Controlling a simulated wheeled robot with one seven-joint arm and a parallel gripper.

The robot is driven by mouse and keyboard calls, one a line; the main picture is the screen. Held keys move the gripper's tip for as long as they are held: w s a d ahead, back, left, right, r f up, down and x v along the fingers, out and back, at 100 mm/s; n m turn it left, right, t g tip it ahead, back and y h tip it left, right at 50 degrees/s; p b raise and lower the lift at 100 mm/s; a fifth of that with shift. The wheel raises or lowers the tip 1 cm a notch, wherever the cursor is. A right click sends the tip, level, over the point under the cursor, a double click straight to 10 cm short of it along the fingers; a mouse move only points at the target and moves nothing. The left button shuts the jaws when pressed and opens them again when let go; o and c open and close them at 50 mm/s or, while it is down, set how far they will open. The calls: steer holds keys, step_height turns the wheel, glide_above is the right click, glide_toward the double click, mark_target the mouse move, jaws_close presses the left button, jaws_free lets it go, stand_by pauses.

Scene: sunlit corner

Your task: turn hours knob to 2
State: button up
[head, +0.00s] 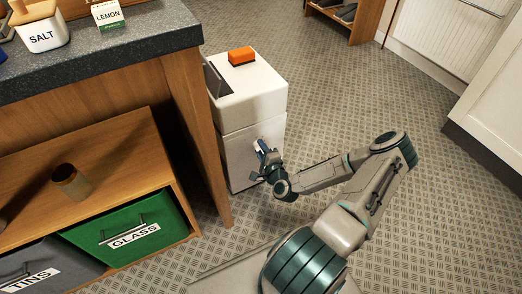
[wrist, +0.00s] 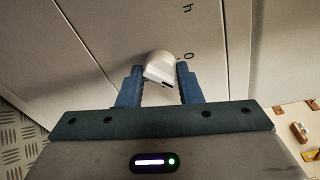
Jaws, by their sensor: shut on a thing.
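The hours knob (wrist: 159,66) is white and rounded, on the pale front panel (wrist: 70,45) of the white appliance (head: 238,160). My gripper (wrist: 160,85) has its two blue fingers on either side of the knob and is shut on it. A small dark mark shows on the knob's near edge. A printed "0" stands just right of the knob and an "h" farther up; no "2" can be read. In the head view my gripper (head: 266,160) is at the appliance's front, and the knob is too small to make out clearly.
An orange block (head: 241,56) lies on the appliance's top. A wooden counter leg (head: 200,135) stands close on the left, beside shelving with a green GLASS bin (head: 130,228). The patterned floor (head: 330,110) behind and right of the appliance is clear.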

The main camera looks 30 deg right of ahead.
stand_by(0.3)
steer(key=o, duration=1)
steer(key=shift+c, duration=0.2)
steer(key=s+r+p, duration=0.1)
steer(key=s+p, duration=0.2)
steer(key=s, duration=1.1)
steer(key=shift+a+r, duration=0.15)
steer(key=shift+a, duration=0.15)
steer(key=shift+w, duration=0.1)
